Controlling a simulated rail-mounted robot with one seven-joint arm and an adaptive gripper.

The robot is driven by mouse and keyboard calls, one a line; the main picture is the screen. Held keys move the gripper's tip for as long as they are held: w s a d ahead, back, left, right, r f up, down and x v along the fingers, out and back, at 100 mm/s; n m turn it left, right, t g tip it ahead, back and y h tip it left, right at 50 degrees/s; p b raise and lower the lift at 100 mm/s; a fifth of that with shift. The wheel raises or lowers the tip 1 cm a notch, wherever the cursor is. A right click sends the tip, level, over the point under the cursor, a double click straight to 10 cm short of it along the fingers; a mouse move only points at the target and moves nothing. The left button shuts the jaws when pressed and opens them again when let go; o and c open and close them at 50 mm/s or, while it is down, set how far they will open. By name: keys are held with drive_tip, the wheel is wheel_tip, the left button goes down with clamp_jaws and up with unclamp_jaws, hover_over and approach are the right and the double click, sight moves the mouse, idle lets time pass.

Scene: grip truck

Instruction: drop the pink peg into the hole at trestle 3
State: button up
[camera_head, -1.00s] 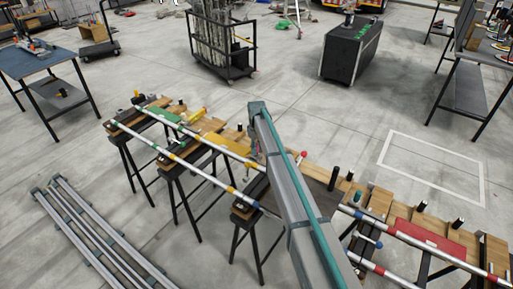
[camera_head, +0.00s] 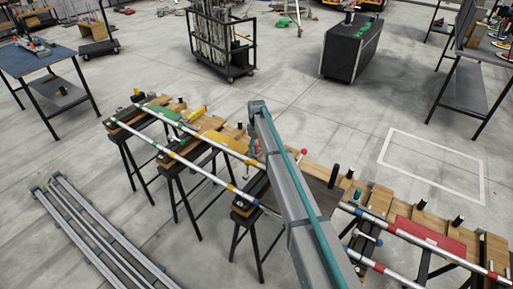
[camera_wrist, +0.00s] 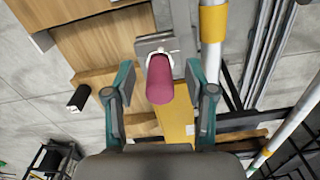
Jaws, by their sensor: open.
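The pink peg (camera_wrist: 160,82) shows in the wrist view between my gripper's two fingers, with a gap on each side. Its far end meets a white ring on a grey plate (camera_wrist: 152,45); I cannot tell whether it sits in a hole there. My gripper (camera_wrist: 163,105) is open around the peg, not touching it. In the head view, my arm hides the gripper and the peg. A row of trestles with wooden tops runs across that view, one of them (camera_head: 243,213) just left of my arm. I cannot tell which one is trestle 3 or see its hole.
Striped poles (camera_head: 200,172) lie along the trestle tops. A yellow plate (camera_wrist: 177,125) lies beneath the peg, and a pole with a yellow band (camera_wrist: 213,25) runs close by on the right. A black peg (camera_wrist: 79,98) stands at left. Metal rails (camera_head: 90,232) lie on the floor.

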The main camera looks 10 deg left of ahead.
drive_tip(key=shift+r, duration=0.1)
wheel_tip(320, 180, up, 12)
idle(0.5)
